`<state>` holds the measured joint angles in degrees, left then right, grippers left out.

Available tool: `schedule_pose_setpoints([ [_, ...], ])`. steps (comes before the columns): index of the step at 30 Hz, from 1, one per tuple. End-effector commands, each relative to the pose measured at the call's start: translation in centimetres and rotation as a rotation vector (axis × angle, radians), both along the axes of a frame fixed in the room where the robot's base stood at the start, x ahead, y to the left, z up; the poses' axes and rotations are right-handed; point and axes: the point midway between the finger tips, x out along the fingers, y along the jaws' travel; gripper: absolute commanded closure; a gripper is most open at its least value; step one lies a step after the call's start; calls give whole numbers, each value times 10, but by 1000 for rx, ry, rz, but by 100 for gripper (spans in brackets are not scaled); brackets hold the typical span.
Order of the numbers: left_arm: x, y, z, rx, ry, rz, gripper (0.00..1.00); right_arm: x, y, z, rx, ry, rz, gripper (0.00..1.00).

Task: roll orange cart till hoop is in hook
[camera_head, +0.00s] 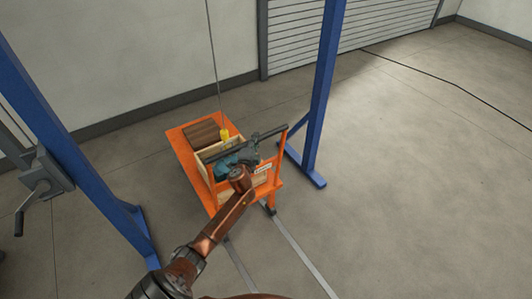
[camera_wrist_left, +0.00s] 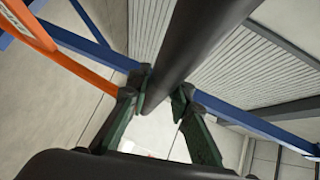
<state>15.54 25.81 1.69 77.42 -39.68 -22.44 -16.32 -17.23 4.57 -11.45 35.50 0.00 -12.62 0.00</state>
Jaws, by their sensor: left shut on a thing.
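The orange cart (camera_head: 178,148) stands on the floor inside the blue frame. Its dark handle bar (camera_head: 268,133) crosses above its near end on orange posts. My left gripper (camera_head: 254,150) is on this bar; in the left wrist view its green-sided fingers (camera_wrist_left: 161,98) are shut with the black bar (camera_wrist_left: 190,45) between them. A yellow hook block (camera_head: 224,134) hangs on a thin cable and appears over the crate on the cart. A teal machine (camera_head: 228,166) sits in the crate. I cannot make out the hoop or whether it meets the hook. My right gripper is not in view.
A brown wooden block (camera_head: 203,133) lies on the cart behind the crate (camera_head: 207,153). Blue posts (camera_head: 318,95) stand either side, with a winch crank (camera_head: 38,195) on the left one. Floor rails (camera_head: 297,255) run toward me. Open floor lies right.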

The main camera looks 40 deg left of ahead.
Motion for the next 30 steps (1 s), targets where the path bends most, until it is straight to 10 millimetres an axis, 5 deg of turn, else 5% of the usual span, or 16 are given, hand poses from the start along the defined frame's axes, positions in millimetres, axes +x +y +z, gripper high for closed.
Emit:
schedule_pose_setpoints([
  [12,3,2,-8,-7,8,-13,100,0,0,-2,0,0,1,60],
  [13,3,2,-8,-6,8,-12,79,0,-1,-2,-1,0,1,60],
  [19,4,1,-8,-6,7,-14,65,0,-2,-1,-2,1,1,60],
  [30,1,0,-7,-5,7,-14,63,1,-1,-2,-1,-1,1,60],
])
